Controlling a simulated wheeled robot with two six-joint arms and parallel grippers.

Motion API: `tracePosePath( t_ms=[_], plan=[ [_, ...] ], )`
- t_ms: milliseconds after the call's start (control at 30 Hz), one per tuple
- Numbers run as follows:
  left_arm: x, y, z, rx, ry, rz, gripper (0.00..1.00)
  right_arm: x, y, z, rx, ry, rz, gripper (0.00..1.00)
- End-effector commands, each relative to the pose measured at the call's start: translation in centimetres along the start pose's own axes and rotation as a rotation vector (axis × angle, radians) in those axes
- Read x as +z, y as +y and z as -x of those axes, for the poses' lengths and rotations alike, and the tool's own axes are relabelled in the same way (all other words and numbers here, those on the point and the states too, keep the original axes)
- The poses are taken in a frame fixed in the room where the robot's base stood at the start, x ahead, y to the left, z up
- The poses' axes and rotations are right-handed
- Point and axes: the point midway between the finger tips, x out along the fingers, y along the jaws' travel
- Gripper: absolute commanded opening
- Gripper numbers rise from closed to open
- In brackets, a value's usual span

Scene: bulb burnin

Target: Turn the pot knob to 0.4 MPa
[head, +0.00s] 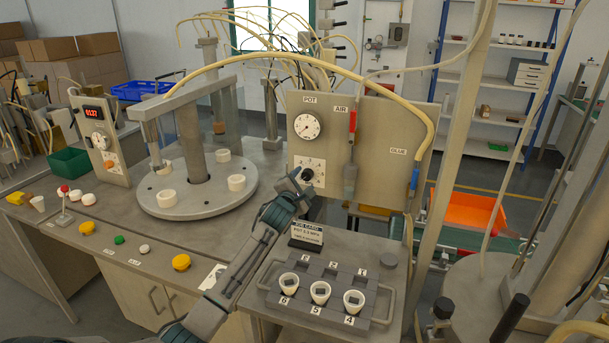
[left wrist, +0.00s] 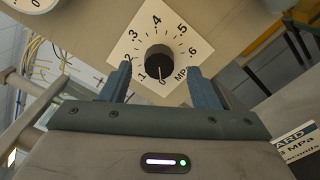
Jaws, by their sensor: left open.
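The pot knob (head: 307,174) is a small black dial on a white scale plate, below the round POT gauge (head: 307,126) on the beige panel. In the left wrist view the knob (left wrist: 160,62) shows a white mark that appears to point at 0. The scale runs from 0 to .6 MPa, with .4 at the top of the picture. My left gripper (head: 298,182) is at the knob in the head view. In the left wrist view its open fingers (left wrist: 161,75) stand on either side of the knob, with gaps visible. My right gripper is not in view.
A job card (head: 306,234) stands below the panel; its pressure seems to read 0.3 MPa. A grey tray (head: 265,285) holds white cups in front. A round turntable (head: 183,207) stands left.

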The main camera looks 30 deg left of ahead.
Motion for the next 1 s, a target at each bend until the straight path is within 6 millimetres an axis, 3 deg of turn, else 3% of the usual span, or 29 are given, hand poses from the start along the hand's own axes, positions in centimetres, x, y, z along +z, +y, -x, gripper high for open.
tracePosePath(
  t_ms=[200,533,567,767,1000],
  plan=[
    [0.1,0.0,-1.6,-0.001,0.0,0.001,0.56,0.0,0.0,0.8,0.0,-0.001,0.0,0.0],
    [0.0,-0.1,-1.9,0.0,-0.001,0.0,0.56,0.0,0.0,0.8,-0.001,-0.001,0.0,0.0],
    [0.0,-0.1,-1.9,0.0,-0.001,0.0,0.54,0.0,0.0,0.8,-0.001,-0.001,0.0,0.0],
    [0.0,-0.1,-1.9,0.0,0.0,0.0,0.14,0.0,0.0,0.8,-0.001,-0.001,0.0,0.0],
    [0.0,-0.1,-1.9,0.0,0.0,-0.011,0.12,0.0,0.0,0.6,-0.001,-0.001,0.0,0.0]
  ],
)
